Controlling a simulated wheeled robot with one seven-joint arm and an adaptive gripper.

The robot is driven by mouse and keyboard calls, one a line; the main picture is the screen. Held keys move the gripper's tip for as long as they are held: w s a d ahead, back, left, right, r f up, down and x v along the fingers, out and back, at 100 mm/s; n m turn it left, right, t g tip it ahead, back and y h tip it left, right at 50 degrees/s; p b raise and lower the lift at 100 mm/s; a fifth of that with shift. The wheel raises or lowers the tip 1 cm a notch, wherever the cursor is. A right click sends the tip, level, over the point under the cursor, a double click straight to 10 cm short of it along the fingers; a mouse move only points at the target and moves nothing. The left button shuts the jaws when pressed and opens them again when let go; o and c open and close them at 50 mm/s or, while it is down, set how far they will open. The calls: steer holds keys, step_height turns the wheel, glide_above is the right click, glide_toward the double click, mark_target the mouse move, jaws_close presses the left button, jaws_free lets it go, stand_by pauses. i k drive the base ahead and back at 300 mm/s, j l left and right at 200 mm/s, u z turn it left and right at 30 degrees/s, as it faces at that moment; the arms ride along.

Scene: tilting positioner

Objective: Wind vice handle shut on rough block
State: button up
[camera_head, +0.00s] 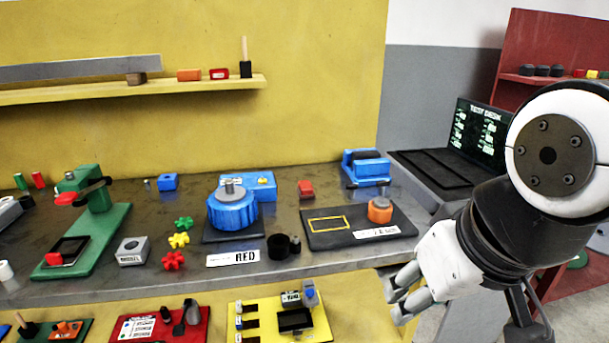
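A blue vice-like device (366,168) stands at the back right of the bench. Its handle cannot be made out, and I cannot tell whether its jaws hold anything. My gripper (399,296) is at the lower right, off the bench's front edge and well apart from both. Its pale fingers point left and are spread apart, with nothing seen between them.
A blue round turntable (233,208) stands mid-bench beside a blue box (262,184). A dark plate (345,236) carries an orange knob (380,209). A green press (98,212) stands left. Red and yellow trays lie below the bench. A laptop (478,132) is at right.

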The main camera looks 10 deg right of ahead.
mark_target(382, 184)
steer(key=i+l, duration=0.1)
steer(key=i, duration=0.45)
steer(key=i+l, duration=0.1)
steer(key=i, duration=0.45)
steer(key=l+z, duration=0.05)
